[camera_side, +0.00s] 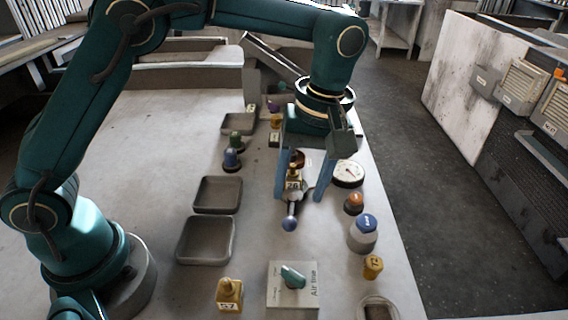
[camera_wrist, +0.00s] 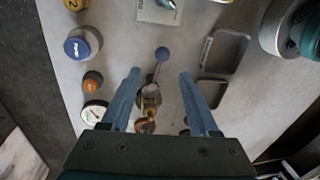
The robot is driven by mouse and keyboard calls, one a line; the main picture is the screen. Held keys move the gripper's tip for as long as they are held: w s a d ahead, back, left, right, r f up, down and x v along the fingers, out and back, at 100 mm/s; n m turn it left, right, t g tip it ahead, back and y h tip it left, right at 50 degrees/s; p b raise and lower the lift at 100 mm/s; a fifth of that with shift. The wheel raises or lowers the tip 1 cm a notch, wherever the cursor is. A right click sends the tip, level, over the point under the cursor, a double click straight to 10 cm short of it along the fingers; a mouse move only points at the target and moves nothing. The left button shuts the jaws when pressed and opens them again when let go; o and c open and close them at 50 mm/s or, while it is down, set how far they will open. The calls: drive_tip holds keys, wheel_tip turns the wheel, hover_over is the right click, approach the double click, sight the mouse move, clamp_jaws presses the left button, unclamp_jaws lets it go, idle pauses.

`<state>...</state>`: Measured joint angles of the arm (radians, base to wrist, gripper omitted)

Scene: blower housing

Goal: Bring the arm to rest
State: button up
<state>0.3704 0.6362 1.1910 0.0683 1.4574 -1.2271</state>
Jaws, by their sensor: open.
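My gripper (camera_side: 305,190) hangs with its two blue fingers pointing down over the middle of the table. The fingers are apart. In the wrist view the open gripper (camera_wrist: 159,75) shows a small device with a lever and a blue-grey ball knob (camera_wrist: 162,53) between and beyond its fingers. In the side view, a brass piece marked 20 (camera_side: 293,183) stands between or behind the fingers, and the ball knob (camera_side: 289,224) is just in front of it. I cannot tell whether a finger touches the device.
A round gauge (camera_side: 348,173), an orange-topped knob (camera_side: 354,203) and a blue-capped cylinder (camera_side: 364,234) stand right of my gripper. Two empty trays (camera_side: 207,240) (camera_side: 218,194) lie to the left. An "Air line" block (camera_side: 292,286) and a yellow tagged piece (camera_side: 229,294) are in front. The table's left is clear.

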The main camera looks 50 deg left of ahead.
drive_tip(key=s+a+r+t+h, duration=0.1)
drive_tip(key=s+a+r+t, duration=0.35)
drive_tip(key=a+r, duration=0.4)
drive_tip(key=s+a+f+m+t, duration=0.1)
drive_tip(key=s+f+m+t, duration=0.1)
drive_tip(key=s+m, duration=0.6)
drive_tip(key=shift+a+f+m, duration=0.15)
drive_tip(key=shift+f+m, duration=0.4)
drive_tip(key=shift+m, duration=0.25)
